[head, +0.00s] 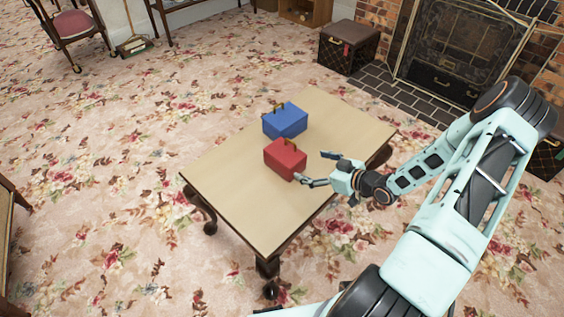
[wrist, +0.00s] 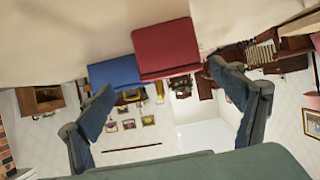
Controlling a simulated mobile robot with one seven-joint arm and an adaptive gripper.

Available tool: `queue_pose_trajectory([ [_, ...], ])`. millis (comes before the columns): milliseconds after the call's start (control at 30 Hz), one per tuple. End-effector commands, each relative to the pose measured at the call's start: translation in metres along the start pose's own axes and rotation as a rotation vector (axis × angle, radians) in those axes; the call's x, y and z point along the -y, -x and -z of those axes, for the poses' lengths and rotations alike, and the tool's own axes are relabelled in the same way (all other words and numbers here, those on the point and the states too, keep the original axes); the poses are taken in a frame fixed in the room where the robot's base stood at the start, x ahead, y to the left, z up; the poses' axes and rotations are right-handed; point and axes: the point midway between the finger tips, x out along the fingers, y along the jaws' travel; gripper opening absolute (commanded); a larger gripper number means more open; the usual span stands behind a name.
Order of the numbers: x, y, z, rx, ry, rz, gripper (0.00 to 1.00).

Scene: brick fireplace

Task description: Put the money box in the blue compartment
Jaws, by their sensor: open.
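A red box (head: 285,159) with a handle on top stands on the wooden table (head: 240,195); it looks like the money box. A blue box (head: 285,121) with a handle, closed as far as I see, stands just behind it. My gripper (head: 312,168) is open and empty, to the right of the red box and pointing at it. One fingertip is close to the red box's lower right corner; I cannot tell if it touches. In the upside-down wrist view, the red box (wrist: 167,50) lies ahead between the spread fingers (wrist: 162,82), with the blue box (wrist: 115,72) beside it.
The rest of the tabletop is bare, with free room left and behind. A dark trunk (head: 347,47) and a brick fireplace (head: 460,50) stand beyond the table. A chair (head: 75,27) is at the far left. The flowered carpet (head: 110,170) is open around the table.

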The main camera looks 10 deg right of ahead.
Motion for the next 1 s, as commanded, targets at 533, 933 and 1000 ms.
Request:
queue_pose_trajectory([
  [533, 0.009, -0.061, 0.008, -0.043, -0.025, 0.008, 0.86],
  [933, 0.015, -0.108, 0.013, -0.042, -0.024, 0.009, 0.86],
  [1000, 0.014, -0.113, 0.014, -0.042, -0.025, 0.007, 0.86],
])
